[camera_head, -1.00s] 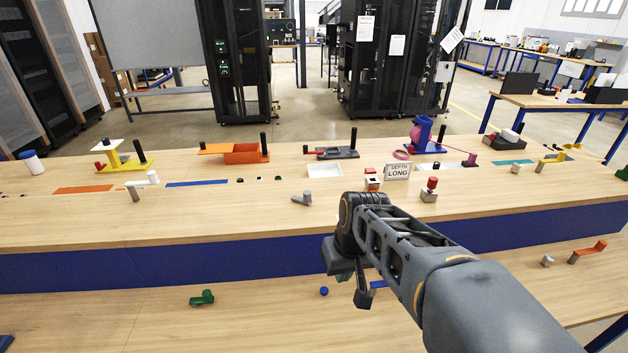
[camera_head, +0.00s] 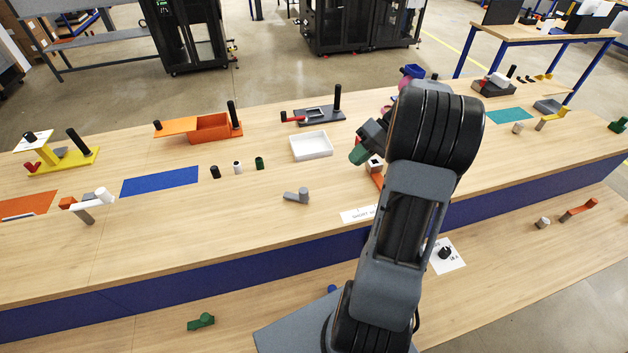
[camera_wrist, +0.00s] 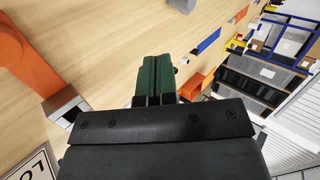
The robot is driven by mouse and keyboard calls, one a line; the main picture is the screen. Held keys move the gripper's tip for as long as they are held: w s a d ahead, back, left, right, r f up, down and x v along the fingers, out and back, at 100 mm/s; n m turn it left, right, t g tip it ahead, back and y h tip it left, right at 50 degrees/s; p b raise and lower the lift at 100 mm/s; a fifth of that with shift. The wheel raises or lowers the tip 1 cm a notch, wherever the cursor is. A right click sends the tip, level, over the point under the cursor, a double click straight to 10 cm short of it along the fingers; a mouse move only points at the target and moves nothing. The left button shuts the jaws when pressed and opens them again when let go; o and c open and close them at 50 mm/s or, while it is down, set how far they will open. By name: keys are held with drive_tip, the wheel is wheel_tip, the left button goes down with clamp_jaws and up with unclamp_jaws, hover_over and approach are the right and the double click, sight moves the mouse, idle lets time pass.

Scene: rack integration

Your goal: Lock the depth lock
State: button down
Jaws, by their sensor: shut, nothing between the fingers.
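A small block with a dark top (camera_head: 375,165) and an orange lever (camera_head: 378,181) stands on the bench right beside my gripper (camera_head: 358,153); I take it for the depth lock but cannot be sure. In the wrist view, a broad orange bar (camera_wrist: 25,62) and a grey-white block (camera_wrist: 65,107) lie left of my gripper (camera_wrist: 154,75). A sign with partly visible letters "LO" (camera_wrist: 35,167) is at the lower left. The green fingers are together and empty, apart from the block. My arm hides part of this area, so whether the lever is locked cannot be told.
A white tray (camera_head: 311,146), a grey fixture with a black post (camera_head: 318,115) and a grey handle piece (camera_head: 297,196) stand left of my gripper. A flat label reading "SHORT" (camera_head: 357,214) lies near the bench's front edge. Bare wood is left of it.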

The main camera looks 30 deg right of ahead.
drive_tip(key=p, duration=0.2)
approach(309, 197)
drive_tip(key=f, duration=0.1)
drive_tip(key=a+f, duration=0.1)
drive_tip(key=f, duration=0.1)
drive_tip(key=shift+w+a+f, duration=0.15)
drive_tip(key=shift+f, duration=0.15)
drive_tip(key=shift+w+a+r+p, duration=0.15)
drive_tip(key=shift+a+p, duration=0.3)
drive_tip(key=shift+a, duration=1.4)
